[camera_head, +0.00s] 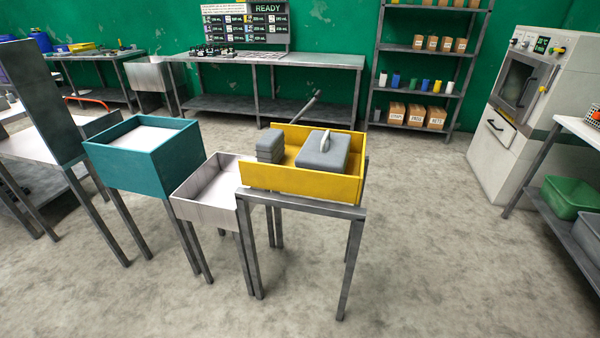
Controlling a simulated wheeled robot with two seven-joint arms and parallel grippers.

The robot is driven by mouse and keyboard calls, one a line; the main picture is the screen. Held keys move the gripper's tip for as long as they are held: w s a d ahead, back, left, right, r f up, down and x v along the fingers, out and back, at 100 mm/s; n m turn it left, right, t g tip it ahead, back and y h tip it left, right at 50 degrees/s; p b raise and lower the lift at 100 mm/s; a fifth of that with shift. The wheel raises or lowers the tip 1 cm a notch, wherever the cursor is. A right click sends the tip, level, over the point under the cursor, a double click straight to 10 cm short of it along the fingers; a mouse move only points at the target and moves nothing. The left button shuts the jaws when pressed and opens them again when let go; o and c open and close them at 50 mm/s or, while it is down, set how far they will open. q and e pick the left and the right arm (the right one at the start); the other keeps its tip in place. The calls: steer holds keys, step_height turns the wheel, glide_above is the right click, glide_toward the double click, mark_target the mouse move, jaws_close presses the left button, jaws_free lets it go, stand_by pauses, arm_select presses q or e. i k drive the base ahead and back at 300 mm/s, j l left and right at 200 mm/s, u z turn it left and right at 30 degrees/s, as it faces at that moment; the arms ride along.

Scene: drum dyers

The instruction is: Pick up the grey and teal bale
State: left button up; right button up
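A yellow open box (300,182) stands on a small grey metal stand. In it, on the left, is a small stack of grey slabs (270,146). On the right in it lies a larger grey block (318,155) with a pale upright piece (325,141) on top. I see no teal on either grey thing, so I cannot tell which is the grey and teal bale. The front wall hides their lower parts. Neither of my grippers is in view.
Left of the yellow box are a pale open tray (207,208) and a teal box (140,170), both on legs. A grey bar (305,106) slants up behind the yellow box. A machine (520,100) stands at the right. The floor (430,250) in front and right is clear.

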mark_target(328, 151)
steer(key=i+z, duration=0.15)
steer(key=i, duration=0.3)
steer(key=i+j+z, duration=0.15)
steer(key=i, duration=0.25)
steer(key=i+j+z, duration=0.15)
steer(key=i, duration=0.25)
steer(key=i+j+z, duration=0.15)
steer(key=i, duration=0.3)
steer(key=k+l+z, duration=0.4)
steer(key=k+l, duration=0.2)
steer(key=l, duration=0.2)
steer(key=k+l+z, duration=0.25)
steer(key=l, duration=0.2)
